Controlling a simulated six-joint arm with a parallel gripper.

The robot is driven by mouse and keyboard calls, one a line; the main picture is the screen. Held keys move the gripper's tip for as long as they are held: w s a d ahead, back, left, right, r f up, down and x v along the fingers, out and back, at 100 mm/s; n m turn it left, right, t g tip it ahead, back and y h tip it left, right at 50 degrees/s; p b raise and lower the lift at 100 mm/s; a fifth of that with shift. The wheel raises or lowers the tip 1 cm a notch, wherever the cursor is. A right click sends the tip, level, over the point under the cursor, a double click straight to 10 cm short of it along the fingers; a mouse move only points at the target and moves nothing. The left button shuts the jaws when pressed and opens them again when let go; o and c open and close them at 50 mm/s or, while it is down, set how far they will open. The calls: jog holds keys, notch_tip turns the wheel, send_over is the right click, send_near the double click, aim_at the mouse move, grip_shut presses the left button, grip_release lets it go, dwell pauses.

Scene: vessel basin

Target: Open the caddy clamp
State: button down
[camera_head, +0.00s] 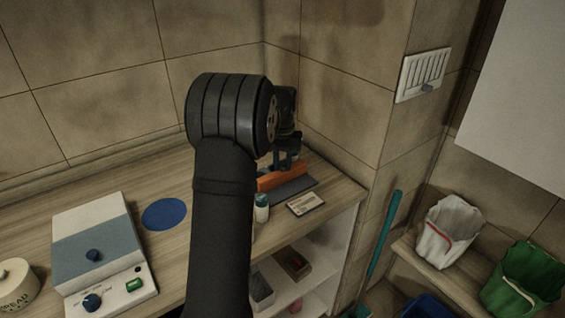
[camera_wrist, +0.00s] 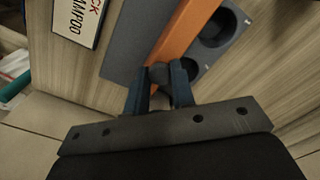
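The caddy shows in the wrist view as a grey plate (camera_wrist: 138,35), an orange bar (camera_wrist: 188,28) and a dark holder with round recesses (camera_wrist: 226,42). In the head view the orange bar (camera_head: 283,179) is partly hidden by my arm. My gripper (camera_wrist: 163,76) is at the bar's near end in the wrist view. Its two blue fingers stand apart, with a dark rounded knob (camera_wrist: 160,71) between their tips. Whether they press on the knob is not clear. In the head view my gripper (camera_head: 288,165) points down above the caddy.
A blue disc (camera_head: 165,214) and a device with knobs (camera_head: 98,250) are at the left. The tiled wall is close behind. Below are shelves (camera_head: 322,262).

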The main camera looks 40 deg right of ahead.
jog(key=shift+s, duration=2.45)
jog(key=c, duration=1.2)
grip_release()
notch_tip(320, 180, up, 18)
jog(key=shift+f, duration=0.25)
